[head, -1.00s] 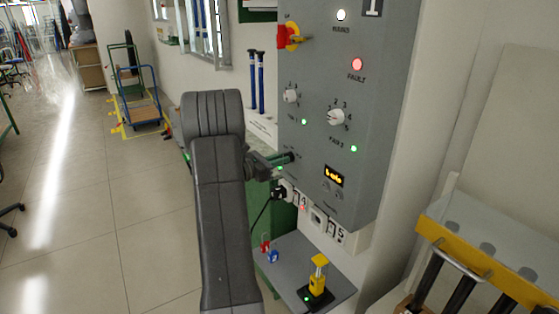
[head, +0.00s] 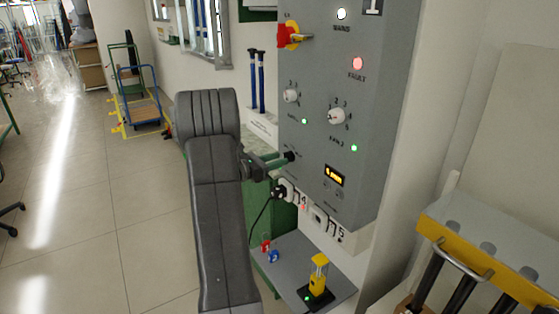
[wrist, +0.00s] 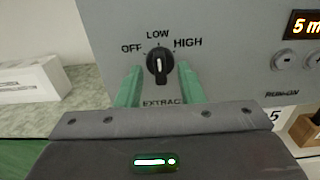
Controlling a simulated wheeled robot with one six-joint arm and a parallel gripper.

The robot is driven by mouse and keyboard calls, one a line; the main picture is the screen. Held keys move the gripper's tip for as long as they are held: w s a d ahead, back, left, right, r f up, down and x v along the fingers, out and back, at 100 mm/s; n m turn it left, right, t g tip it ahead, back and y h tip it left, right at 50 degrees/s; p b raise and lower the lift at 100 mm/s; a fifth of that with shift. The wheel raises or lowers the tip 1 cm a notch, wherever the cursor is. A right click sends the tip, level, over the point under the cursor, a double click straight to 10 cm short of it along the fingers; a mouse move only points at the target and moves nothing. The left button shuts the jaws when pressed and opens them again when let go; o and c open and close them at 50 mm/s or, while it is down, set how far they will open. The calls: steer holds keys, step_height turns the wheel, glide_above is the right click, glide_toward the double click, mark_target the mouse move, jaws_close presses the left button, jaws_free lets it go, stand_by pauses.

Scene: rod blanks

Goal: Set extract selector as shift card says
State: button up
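The extract selector (wrist: 159,66) is a black round knob on the grey panel, marked OFF, LOW and HIGH. Its white pointer line stands upright at LOW. The label below it is partly hidden by my gripper. My gripper (wrist: 158,75) has two green fingers, one on each side of the knob, with a visible gap at both sides; it is open. In the head view my gripper (head: 280,161) is at the lower left of the grey panel (head: 320,105), and the selector (head: 290,157) shows as a dark spot at its fingertips. I see no readable shift card.
The panel also has a red and yellow switch (head: 289,37), two white dials, a lit red FAULT lamp (head: 357,63), green lamps and an amber display (head: 334,175). Below are plugs and a shelf with a yellow device (head: 319,277). A yellow rack (head: 480,250) stands at right.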

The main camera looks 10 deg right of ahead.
steer(key=b+v, duration=0.1)
steer(key=v, duration=1.1)
steer(key=shift+a+b, duration=0.15)
steer(key=shift+b, duration=0.15)
steer(key=shift+r, duration=0.1)
steer(key=p+x, duration=0.2)
steer(key=x, duration=1.1)
steer(key=shift+d+m, duration=0.3)
steer(key=shift+d, duration=0.1)
steer(key=shift+w, duration=0.1)
